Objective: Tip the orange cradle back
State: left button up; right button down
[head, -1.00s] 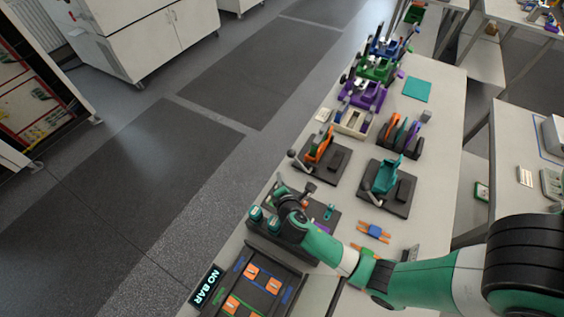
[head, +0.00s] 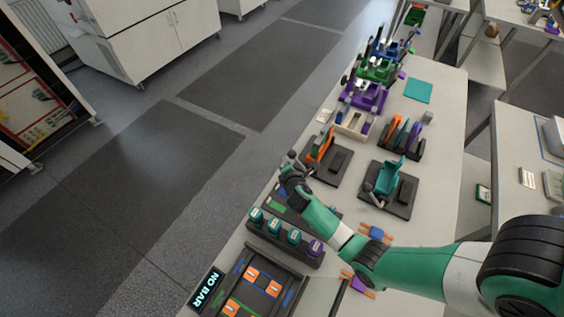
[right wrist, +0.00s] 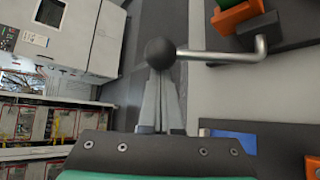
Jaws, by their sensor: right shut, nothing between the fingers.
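The orange cradle (head: 321,146) stands tilted up on its dark base plate (head: 337,165), right of my right gripper (head: 289,162) in the head view. The cradle's edge also shows at the top of the right wrist view (right wrist: 238,14). A bent metal lever (right wrist: 225,56) with a dark ball knob (right wrist: 160,52) reaches out from the cradle's side. My right gripper is shut and empty, its fingertips (right wrist: 160,78) at the knob. I cannot tell whether they touch it. My left gripper is not in view.
A teal cradle (head: 389,178) on a similar plate stands to the right. A rack of capped jars (head: 287,240) and a dark tray with orange pieces (head: 262,283) lie nearer. Purple, green and blue cradles line the back. The bench's left edge is close to my gripper.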

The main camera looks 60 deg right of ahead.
jog(key=shift+s+r+t, duration=0.25)
jog(key=shift+r+t, duration=0.05)
jog(key=shift+t, duration=0.1)
dwell(0.7)
